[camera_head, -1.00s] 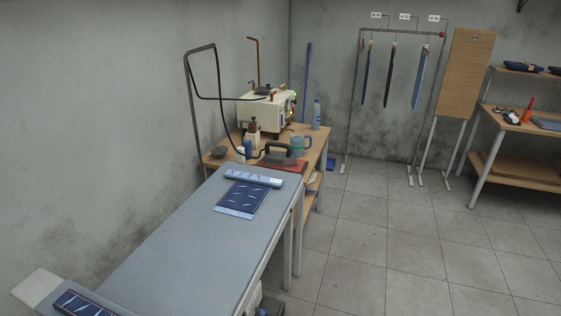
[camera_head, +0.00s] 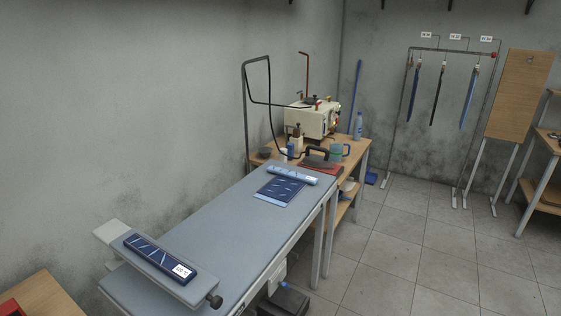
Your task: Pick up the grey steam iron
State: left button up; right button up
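The grey steam iron (camera_head: 317,158) rests at the far end of the ironing table, on a red pad (camera_head: 322,167) on the wooden bench. Its dark handle is on top. A dark hose or cord runs from it toward the bent stand pipe (camera_head: 244,115) at the wall. Neither of my grippers shows in this view.
The long grey ironing table (camera_head: 222,228) holds a folded dark-blue patterned cloth (camera_head: 279,191) and a small sleeve board (camera_head: 122,239) with another blue cloth. A boiler (camera_head: 310,119), a mug (camera_head: 336,152) and a bottle (camera_head: 358,126) stand on the wooden bench (camera_head: 362,160).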

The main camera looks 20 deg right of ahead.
aim_at(314, 160)
jog(key=l+u, duration=0.1)
jog(key=u, duration=0.35)
jog(key=i+l+u, duration=0.1)
jog(key=u, duration=0.35)
jog(key=l+u, duration=0.1)
jog(key=u, duration=0.4)
jog(key=l, duration=4.35)
jog(key=k, duration=0.05)
